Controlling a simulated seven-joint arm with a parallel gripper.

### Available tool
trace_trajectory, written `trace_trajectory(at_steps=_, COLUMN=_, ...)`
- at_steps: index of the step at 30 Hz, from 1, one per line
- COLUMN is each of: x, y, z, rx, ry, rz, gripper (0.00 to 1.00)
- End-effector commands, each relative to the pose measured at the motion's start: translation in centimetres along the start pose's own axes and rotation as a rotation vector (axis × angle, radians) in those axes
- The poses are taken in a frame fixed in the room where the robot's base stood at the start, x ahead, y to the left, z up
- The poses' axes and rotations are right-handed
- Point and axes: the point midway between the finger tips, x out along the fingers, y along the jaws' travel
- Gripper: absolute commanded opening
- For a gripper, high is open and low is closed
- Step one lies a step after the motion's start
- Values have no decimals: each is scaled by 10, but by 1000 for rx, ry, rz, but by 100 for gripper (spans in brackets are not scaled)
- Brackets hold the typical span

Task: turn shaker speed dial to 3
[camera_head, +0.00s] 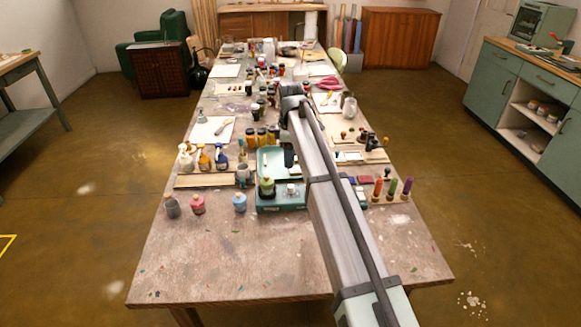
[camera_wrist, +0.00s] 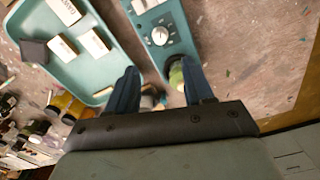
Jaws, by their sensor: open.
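The shaker (camera_head: 281,199) is a teal box near the front middle of the table, with a green-topped bottle (camera_head: 267,187) on its left part. A pale round dial (camera_head: 291,190) sits on its right part. In the wrist view the shaker's teal panel (camera_wrist: 178,42) is at the top, with the white dial (camera_wrist: 160,36) on it. The green bottle top (camera_wrist: 177,74) shows between the fingers. My gripper (camera_wrist: 160,67) is open with two blue fingers apart, and appears empty. The dial lies beyond the fingertips. Its setting is too small to read.
A teal tray (camera_wrist: 118,72) with pale blocks lies beside the shaker. Small jars (camera_head: 198,204) stand to its left, and colored sticks in a rack (camera_head: 391,197) to its right. Several bottles stand behind. The table's front part (camera_head: 240,255) is clear.

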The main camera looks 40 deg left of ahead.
Motion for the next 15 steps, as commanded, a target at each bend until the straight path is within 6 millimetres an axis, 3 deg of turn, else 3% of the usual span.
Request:
trace_trajectory(at_steps=6, x=-17, y=0, z=0, rx=0, ry=0, rz=0, gripper=52)
trace_trajectory(at_steps=15, x=-20, y=0, z=0, rx=0, ry=0, rz=0, gripper=52)
